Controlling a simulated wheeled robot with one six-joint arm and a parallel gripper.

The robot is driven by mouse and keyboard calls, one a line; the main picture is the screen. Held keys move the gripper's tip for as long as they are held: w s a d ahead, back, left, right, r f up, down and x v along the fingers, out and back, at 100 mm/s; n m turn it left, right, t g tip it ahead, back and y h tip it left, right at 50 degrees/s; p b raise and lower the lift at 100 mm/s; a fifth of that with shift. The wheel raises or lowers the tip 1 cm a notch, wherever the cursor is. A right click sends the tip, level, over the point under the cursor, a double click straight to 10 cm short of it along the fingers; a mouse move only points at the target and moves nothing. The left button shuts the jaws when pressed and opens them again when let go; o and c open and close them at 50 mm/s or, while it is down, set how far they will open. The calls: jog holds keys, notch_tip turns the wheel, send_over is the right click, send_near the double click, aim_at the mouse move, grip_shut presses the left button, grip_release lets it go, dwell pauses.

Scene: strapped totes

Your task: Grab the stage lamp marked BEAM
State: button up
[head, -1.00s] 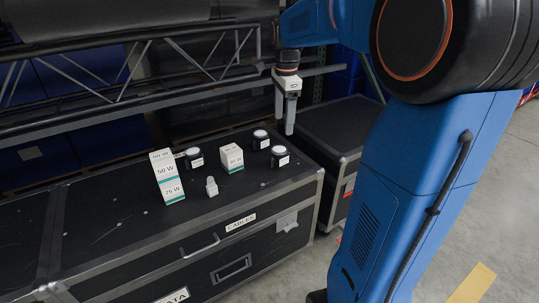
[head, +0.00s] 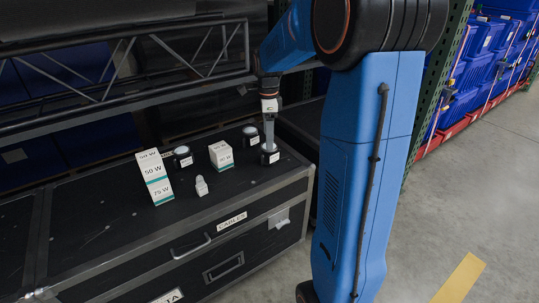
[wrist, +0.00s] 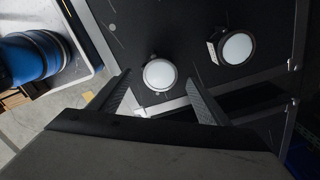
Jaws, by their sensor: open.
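Three small black stage lamps with round white faces and white labels stand on the black case: a left one (head: 182,157), a back one (head: 250,136) and a front-right one (head: 270,155). The label writing is too small to read, so I cannot tell which is marked BEAM. My gripper (head: 269,144) points down at the front-right lamp. In the wrist view my open gripper (wrist: 157,76) has a lamp's white face (wrist: 160,74) between its fingertips, with no clear contact. A second lamp (wrist: 237,48) is to the right, outside the fingers.
A tall white-and-teal bulb carton stack (head: 155,178), a smaller carton (head: 221,155) and a small white bulb (head: 201,186) share the case top (head: 110,215). A metal truss (head: 120,65) runs behind. Open floor (head: 455,190) is at the right.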

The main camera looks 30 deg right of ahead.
aim_at(269, 154)
jog(key=shift+s+d+f, duration=0.1)
jog(key=shift+s+f, duration=0.05)
jog(key=shift+f, duration=1.65)
jog(key=shift+s+d+f, duration=0.1)
jog(key=shift+s+f, duration=0.05)
jog(key=shift+f, duration=1.6)
jog(key=shift+c, duration=0.7)
jog(key=c, duration=1.1)
jog(key=shift+o, duration=0.2)
jog(key=shift+r, duration=0.1)
